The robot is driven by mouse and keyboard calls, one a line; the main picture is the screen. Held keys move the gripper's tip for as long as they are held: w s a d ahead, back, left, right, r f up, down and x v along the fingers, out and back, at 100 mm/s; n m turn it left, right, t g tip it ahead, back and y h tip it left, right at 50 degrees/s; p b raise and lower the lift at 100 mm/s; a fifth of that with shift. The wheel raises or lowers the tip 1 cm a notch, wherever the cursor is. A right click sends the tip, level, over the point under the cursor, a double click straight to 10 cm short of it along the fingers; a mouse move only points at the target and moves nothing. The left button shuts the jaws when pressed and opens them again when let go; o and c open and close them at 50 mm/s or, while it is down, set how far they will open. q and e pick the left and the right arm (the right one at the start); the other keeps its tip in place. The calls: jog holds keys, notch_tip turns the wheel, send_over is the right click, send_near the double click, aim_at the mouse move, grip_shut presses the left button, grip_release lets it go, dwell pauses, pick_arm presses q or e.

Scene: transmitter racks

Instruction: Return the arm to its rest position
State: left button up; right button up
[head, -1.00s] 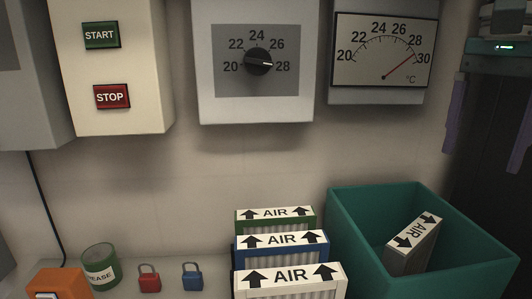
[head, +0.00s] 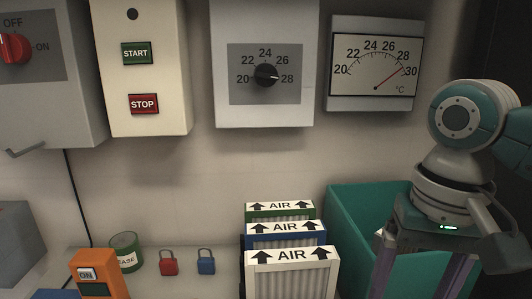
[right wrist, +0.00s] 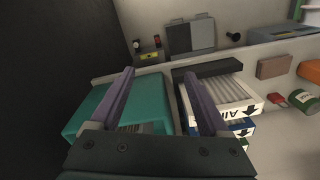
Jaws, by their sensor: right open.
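My right arm reaches in from the right in the head view, its gripper (head: 420,272) pointing down in front of the teal bin. Its two purple fingers are spread apart with nothing between them. In the right wrist view the open gripper (right wrist: 158,80) shows above the bin and beside the air filters. My left gripper is in neither view.
The teal bin (head: 345,215) is partly hidden by my right arm. Several AIR filters (head: 291,256) stand left of it. A red padlock (head: 168,263), a blue padlock (head: 206,262), a green can (head: 126,252) and an orange device (head: 97,272) are further left. Wall panels hang behind.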

jog(key=s+a+f+n+t+y+p, duration=0.1)
jog(key=s+a+f+n+y+p, duration=0.25)
jog(key=s, duration=0.55)
jog(key=s+d+r+t+h, duration=0.2)
jog(key=s+d+r+h, duration=0.15)
jog(key=s, duration=0.75)
notch_tip(320, 180, up, 39)
jog(key=d+n+p, duration=0.1)
jog(key=p, duration=3.6)
jog(key=shift+s+d+p, duration=0.15)
jog(key=shift+s+p, duration=0.05)
jog(key=shift+p, duration=0.1)
